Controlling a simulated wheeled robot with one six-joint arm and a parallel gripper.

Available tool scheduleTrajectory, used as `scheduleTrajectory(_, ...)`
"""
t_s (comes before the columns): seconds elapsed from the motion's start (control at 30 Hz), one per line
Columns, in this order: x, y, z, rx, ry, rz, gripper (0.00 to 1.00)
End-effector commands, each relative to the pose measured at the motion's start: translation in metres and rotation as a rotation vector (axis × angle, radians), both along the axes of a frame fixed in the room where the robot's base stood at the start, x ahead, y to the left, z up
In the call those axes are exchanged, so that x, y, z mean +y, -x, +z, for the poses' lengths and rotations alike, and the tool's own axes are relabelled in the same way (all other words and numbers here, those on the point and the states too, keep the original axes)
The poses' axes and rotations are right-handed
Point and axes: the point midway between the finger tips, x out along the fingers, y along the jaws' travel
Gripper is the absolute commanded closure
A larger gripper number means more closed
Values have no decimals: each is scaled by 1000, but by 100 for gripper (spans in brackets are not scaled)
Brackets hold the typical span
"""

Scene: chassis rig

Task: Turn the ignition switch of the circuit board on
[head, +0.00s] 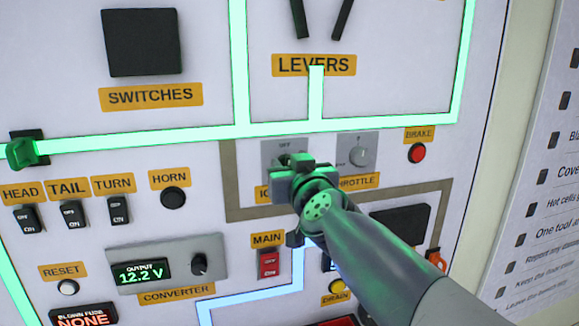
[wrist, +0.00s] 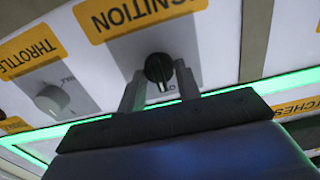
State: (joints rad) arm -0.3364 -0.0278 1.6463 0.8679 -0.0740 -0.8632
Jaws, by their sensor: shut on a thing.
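The ignition switch is a round black knob (wrist: 158,68) on a grey plate (wrist: 188,52) in the wrist view, beside a yellow IGNITION label (wrist: 130,14). My gripper (wrist: 160,83) has a finger on either side of the knob and is shut on it. A light mark shows on the knob. In the head view my gripper (head: 297,172) is in front of the ignition plate (head: 270,150), and it hides the knob and most of the label. I cannot read the switch position for sure.
The throttle knob (head: 360,157) sits close to the right of the ignition plate. The red brake button (head: 417,153) is farther right. The red main switch (head: 268,264) is below my gripper. Green lit strips (head: 180,139) run across the board above.

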Motion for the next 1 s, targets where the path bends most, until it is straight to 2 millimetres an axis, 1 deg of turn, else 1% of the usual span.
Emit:
scheduleTrajectory(0.17, 0, 0, 0, 10, -34, 0, 91)
scheduleTrajectory(0.37, 0, 0, 0, 40, -137, 0, 91)
scheduleTrajectory(1.0, -2, -1, -2, 201, -696, 0, 91)
